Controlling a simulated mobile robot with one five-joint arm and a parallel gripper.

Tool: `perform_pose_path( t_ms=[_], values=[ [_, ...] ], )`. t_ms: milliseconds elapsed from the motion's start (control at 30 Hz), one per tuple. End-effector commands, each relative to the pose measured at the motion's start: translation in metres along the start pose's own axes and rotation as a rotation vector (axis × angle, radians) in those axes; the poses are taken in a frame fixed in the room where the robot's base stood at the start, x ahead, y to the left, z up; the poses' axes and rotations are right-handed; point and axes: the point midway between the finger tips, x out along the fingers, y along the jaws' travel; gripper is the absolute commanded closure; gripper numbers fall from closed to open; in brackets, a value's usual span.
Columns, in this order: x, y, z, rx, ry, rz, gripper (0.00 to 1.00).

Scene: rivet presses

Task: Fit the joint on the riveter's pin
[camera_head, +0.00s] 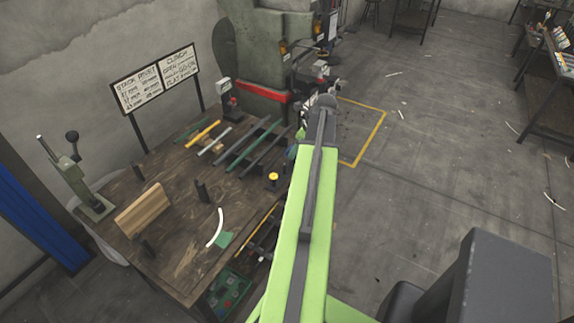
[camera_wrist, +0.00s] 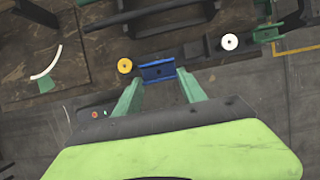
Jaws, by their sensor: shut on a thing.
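In the wrist view, the two green fingers of my gripper (camera_wrist: 159,80) are shut on a blue block-like piece (camera_wrist: 158,70), which I take to be the joint. It sits across the fingertips, over the dark gap beside the bench. The riveter (camera_head: 262,50) is the large grey-green machine with a red band at the back in the head view. In the wrist view, a white round part with a dark centre (camera_wrist: 229,42) lies to the right of the joint, apart from it. I cannot tell whether it belongs to the pin.
A wooden bench (camera_head: 165,195) holds several bars, a wood block (camera_head: 142,212), a hand press (camera_head: 75,180) and a curved white strip (camera_head: 214,228). A yellow-topped post (camera_head: 273,177) stands at its right edge, close left of the joint. Open floor lies right.

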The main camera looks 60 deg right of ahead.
Motion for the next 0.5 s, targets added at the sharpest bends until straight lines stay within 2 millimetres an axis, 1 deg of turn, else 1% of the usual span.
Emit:
perform_pose_path(
  t_ms=[33,100,200,300,400,467,500],
  values=[
    [0.018,0.000,0.006,-0.002,0.000,0.001,0.90],
    [0.028,0.001,0.015,-0.002,0.000,0.002,0.90],
    [0.035,0.002,0.023,0.001,0.000,0.001,0.90],
    [0.035,0.003,0.026,0.001,0.000,0.000,0.90],
    [0.038,0.003,0.024,0.001,0.000,0.000,0.90],
    [0.045,0.003,0.021,0.001,0.000,0.000,0.90],
    [0.052,0.003,0.018,0.001,0.000,0.000,0.90]
  ],
)
